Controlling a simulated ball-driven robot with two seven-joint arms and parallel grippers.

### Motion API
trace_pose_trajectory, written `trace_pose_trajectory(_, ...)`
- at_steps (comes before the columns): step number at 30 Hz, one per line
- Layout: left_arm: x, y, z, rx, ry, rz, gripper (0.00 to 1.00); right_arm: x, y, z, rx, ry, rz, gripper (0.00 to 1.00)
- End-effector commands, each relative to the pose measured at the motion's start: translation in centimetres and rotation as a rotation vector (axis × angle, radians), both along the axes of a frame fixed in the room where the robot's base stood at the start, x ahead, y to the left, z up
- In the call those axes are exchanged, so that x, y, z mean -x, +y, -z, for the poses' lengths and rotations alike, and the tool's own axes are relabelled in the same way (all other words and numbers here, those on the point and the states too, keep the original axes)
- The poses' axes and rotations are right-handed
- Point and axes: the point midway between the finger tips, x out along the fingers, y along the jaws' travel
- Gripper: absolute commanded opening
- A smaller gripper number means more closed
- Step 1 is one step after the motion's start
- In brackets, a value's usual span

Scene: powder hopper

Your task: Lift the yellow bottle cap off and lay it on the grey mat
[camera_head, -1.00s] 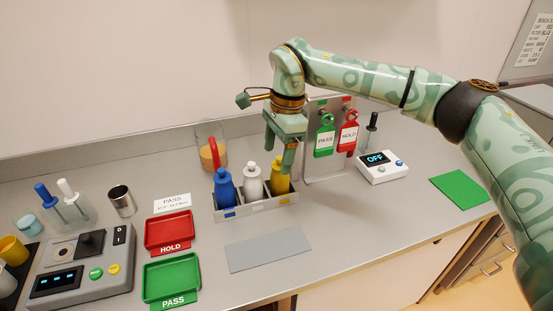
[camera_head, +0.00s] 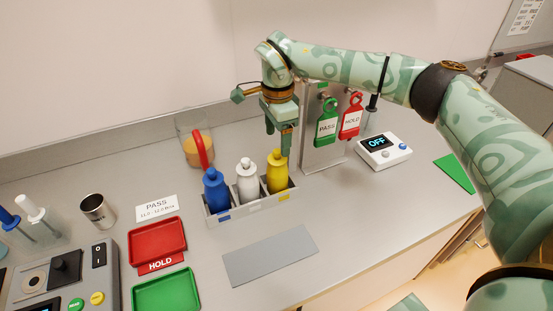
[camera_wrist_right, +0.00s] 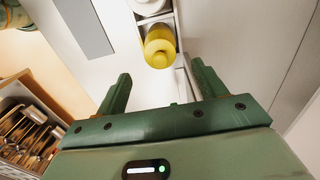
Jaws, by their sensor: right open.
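The yellow bottle (camera_head: 278,181) stands upright at the right end of a grey rack, its yellow cap (camera_head: 276,158) on top. In the right wrist view the cap (camera_wrist_right: 159,52) shows just beyond the fingertips, roughly midway between them and apart from both. My right gripper (camera_head: 279,146) is open and empty, pointing down just behind and above the cap; it also shows in the right wrist view (camera_wrist_right: 160,76). The grey mat (camera_head: 270,255) lies flat and bare in front of the rack. My left gripper is out of view.
White (camera_head: 247,182) and blue (camera_head: 216,192) bottles share the rack (camera_head: 250,208). A beaker (camera_head: 187,150) stands behind it. A tag stand (camera_head: 322,155) and a white OFF device (camera_head: 383,150) are to the right. Red (camera_head: 157,240) and green (camera_head: 166,292) trays lie left of the mat.

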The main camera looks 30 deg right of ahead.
Motion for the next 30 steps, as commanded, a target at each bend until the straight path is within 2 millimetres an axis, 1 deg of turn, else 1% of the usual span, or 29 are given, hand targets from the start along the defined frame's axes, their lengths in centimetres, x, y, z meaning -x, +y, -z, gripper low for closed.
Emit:
trace_pose_trajectory(1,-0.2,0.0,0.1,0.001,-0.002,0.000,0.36,0.0,0.0,0.6,0.000,0.001,0.000,0.70)
trace_pose_trajectory(5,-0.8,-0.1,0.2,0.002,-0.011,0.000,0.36,0.0,0.0,1.4,-0.001,0.000,0.000,0.70)
trace_pose_trajectory(8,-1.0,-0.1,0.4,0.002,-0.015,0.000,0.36,0.0,0.1,3.0,-0.001,0.003,0.000,0.70)
trace_pose_trajectory(9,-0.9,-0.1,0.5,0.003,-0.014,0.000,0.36,0.0,0.1,3.8,-0.001,0.003,-0.001,0.70)
trace_pose_trajectory(13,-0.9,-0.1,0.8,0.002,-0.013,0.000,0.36,-0.1,0.0,5.6,0.000,0.002,0.000,0.70)
trace_pose_trajectory(16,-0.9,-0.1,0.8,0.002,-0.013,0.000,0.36,-0.1,0.0,6.3,-0.001,0.000,0.000,0.70)
trace_pose_trajectory(22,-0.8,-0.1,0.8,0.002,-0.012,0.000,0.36,-0.1,0.0,6.2,-0.001,-0.002,0.000,0.70)
trace_pose_trajectory(23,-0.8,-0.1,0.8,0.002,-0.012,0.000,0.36,-0.1,0.0,6.2,-0.001,-0.001,0.000,0.65)
trace_pose_trajectory(24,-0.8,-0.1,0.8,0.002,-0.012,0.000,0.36,-0.1,0.0,6.2,-0.001,-0.001,0.000,0.54)
trace_pose_trajectory(26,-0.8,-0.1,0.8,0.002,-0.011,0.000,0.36,-0.1,0.0,6.2,-0.001,-0.001,0.000,0.37)
trace_pose_trajectory(27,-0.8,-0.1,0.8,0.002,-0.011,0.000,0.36,-0.1,0.0,6.2,-0.001,-0.001,-0.001,0.26)
trace_pose_trajectory(28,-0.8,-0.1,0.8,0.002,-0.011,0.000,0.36,-0.1,0.0,6.2,-0.001,-0.001,-0.001,0.23)
trace_pose_trajectory(30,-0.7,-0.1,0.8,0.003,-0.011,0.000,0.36,-0.1,0.0,6.2,-0.001,-0.001,-0.001,0.23)
